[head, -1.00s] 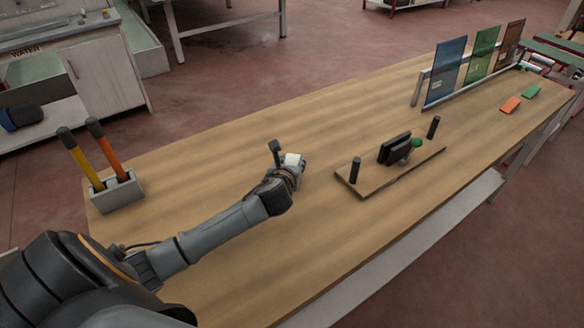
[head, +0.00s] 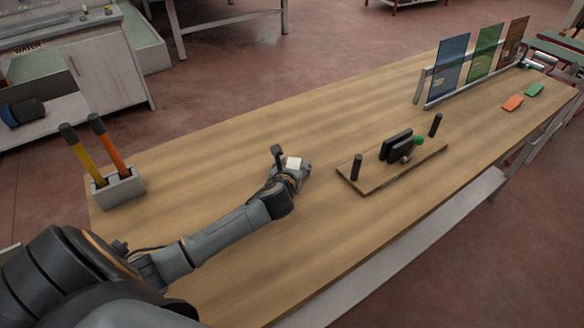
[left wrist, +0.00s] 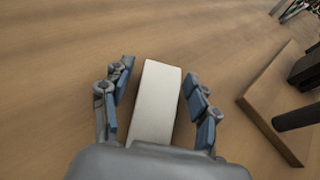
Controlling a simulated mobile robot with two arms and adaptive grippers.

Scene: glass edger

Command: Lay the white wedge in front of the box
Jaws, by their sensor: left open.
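The white wedge (head: 294,163) lies on the wooden table; its far end shows past my left gripper in the head view. In the left wrist view the wedge (left wrist: 157,100) lies between the two fingers, with small gaps on both sides. My left gripper (head: 293,160) is open around it; its blue-padded fingers (left wrist: 160,98) show in the left wrist view. The near end of the wedge is hidden by the gripper's palm. The box that the task names is not clear to me; a grey open holder (head: 122,193) with two handled tools stands at the table's left end.
A wooden board (head: 375,185) with black posts, a dark block (head: 396,145) and a green knob lies right of my left gripper. A rack (head: 455,95) of coloured panes stands at the far right, near an orange wedge (head: 513,102) and a green wedge (head: 534,89).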

